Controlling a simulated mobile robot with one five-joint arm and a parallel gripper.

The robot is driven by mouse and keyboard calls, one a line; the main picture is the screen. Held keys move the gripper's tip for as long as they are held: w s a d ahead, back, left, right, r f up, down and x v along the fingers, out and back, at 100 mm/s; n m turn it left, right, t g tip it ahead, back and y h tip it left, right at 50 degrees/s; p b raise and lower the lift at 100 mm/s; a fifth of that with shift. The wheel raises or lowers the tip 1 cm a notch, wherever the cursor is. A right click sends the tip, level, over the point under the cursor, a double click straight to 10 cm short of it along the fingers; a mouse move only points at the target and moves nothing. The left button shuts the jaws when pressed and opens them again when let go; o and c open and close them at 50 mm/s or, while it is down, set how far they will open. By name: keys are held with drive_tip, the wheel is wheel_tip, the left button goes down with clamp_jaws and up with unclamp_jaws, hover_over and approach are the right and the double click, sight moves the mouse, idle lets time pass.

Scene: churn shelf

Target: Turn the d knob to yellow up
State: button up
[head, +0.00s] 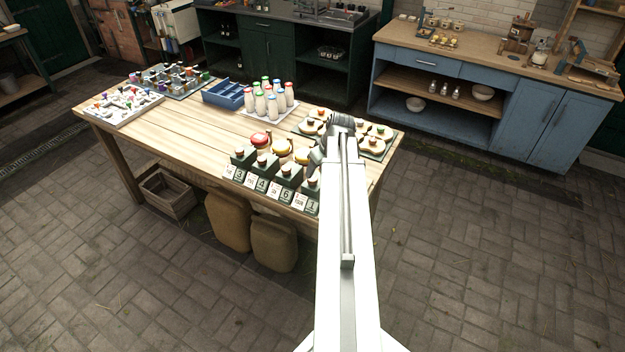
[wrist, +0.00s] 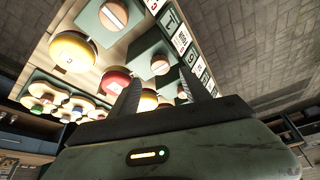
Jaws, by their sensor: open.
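Several dark green blocks with round wooden knobs stand in a row along the table's front edge, one being the block (head: 290,176) in the head view. Number cards (head: 263,185) face outward below them. No letter d is readable, so I cannot tell which knob is d. Behind the row sit a red dome (head: 260,139) and a yellow dome (head: 282,147). In the wrist view, my gripper (wrist: 160,75) is open, with a wooden knob (wrist: 160,64) showing between its fingertips. Contact cannot be told. A second knob (wrist: 113,15) and a yellow dome (wrist: 72,52) lie to its left.
The wooden table (head: 185,135) has bare planks at the middle left. White bottles (head: 268,100), a blue tray (head: 226,93) and boards of small pieces (head: 122,103) stand farther back. A board of round knobs (head: 378,141) lies at right, close to my arm. Sacks (head: 272,243) stand below.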

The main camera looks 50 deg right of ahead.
sight(313, 178)
drive_tip(key=b+x, duration=0.5)
drive_tip(key=x, duration=0.1)
drive_tip(key=shift+f, duration=0.25)
drive_tip(key=shift+r, duration=0.1)
